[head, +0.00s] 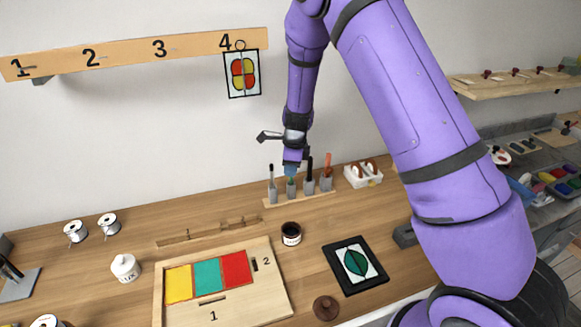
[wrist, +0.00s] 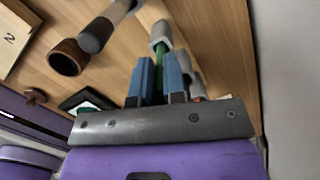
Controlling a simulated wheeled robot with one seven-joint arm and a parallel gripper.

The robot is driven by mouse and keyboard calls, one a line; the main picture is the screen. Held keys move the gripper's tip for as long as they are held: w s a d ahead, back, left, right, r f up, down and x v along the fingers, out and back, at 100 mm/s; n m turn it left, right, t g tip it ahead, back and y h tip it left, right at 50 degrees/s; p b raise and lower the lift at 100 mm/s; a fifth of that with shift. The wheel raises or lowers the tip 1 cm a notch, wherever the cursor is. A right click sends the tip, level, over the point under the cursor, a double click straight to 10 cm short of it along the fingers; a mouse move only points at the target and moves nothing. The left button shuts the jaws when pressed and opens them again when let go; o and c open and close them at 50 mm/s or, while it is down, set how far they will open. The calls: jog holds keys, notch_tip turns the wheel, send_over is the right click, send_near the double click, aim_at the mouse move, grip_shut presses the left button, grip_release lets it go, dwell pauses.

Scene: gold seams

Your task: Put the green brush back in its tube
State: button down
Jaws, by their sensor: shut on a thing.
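The green brush (head: 291,181) stands upright at the second tube from the left in the brush rack, under my gripper. In the wrist view the green brush (wrist: 161,54) lies between the two blue fingers of my gripper (wrist: 158,68), which is shut on it. Its far end meets the mouth of the grey tube (wrist: 160,34). In the head view my gripper (head: 291,169) points down over this tube (head: 291,191). How deep the brush sits in the tube I cannot tell. My fingers hide its upper part in the head view.
Other brushes stand close on both sides, a black-tipped one (head: 271,170) at left, a black one (head: 309,165) and a red one (head: 328,160) at right. A dark jar (head: 291,235) stands in front. A white caddy (head: 362,175) is at right.

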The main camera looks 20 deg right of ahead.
jog(key=shift+f, duration=0.45)
jog(key=c, duration=0.6)
grip_release()
jog(key=shift+c, duration=0.2)
jog(key=shift+r, duration=0.1)
jog(key=shift+r, duration=3.45)
